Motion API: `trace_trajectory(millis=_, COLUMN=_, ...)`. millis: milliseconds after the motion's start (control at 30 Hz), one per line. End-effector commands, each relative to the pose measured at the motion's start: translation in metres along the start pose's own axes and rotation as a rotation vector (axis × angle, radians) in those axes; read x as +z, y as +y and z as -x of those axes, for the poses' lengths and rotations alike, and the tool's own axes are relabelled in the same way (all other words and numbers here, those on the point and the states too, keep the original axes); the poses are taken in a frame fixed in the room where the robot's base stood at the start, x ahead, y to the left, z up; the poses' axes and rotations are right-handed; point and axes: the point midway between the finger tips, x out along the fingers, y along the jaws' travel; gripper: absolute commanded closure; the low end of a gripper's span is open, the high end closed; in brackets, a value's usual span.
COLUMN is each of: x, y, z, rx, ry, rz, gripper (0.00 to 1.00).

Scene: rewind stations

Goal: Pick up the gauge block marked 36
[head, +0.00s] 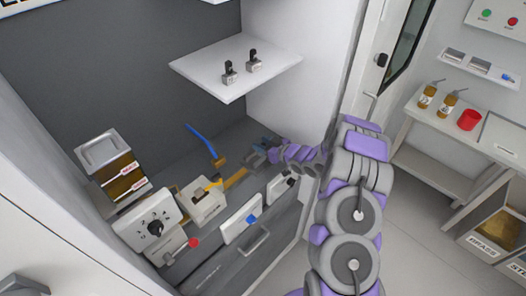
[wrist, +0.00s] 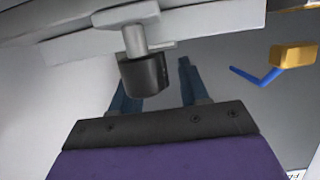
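My gripper (head: 262,150) reaches into the grey bay below the white shelf, right of a blue-handled tool (head: 203,143). In the wrist view its two dark blue fingers (wrist: 155,82) are spread apart. A black cylinder on a grey stem (wrist: 146,73) shows in the gap between them in that picture; nothing shows it gripped. Two small grey blocks with black upright tops, a left one (head: 229,77) and a right one (head: 254,66), stand on the shelf, above and apart from my gripper. Their marks are too small to read. I cannot tell which thing is the block marked 36.
The white shelf (head: 200,68) overhangs the bay. A side bench (head: 420,108) holds bottles and a red cup (head: 469,120).

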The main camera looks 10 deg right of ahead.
Motion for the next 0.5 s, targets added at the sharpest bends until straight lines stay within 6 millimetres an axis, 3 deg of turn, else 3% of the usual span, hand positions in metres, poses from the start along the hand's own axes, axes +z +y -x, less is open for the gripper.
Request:
trace_trajectory(millis=67, x=0.0001, y=0.0002, z=0.0001, rx=0.000, ry=0.000, rz=0.000, gripper=0.64)
trace_trajectory(millis=433, x=0.0003, y=0.0002, z=0.0001, rx=0.000, ry=0.000, rz=-0.001, gripper=0.99)
trace_trajectory(millis=500, x=0.0002, y=0.0003, z=0.0001, rx=0.000, ry=0.000, rz=0.000, gripper=1.00)
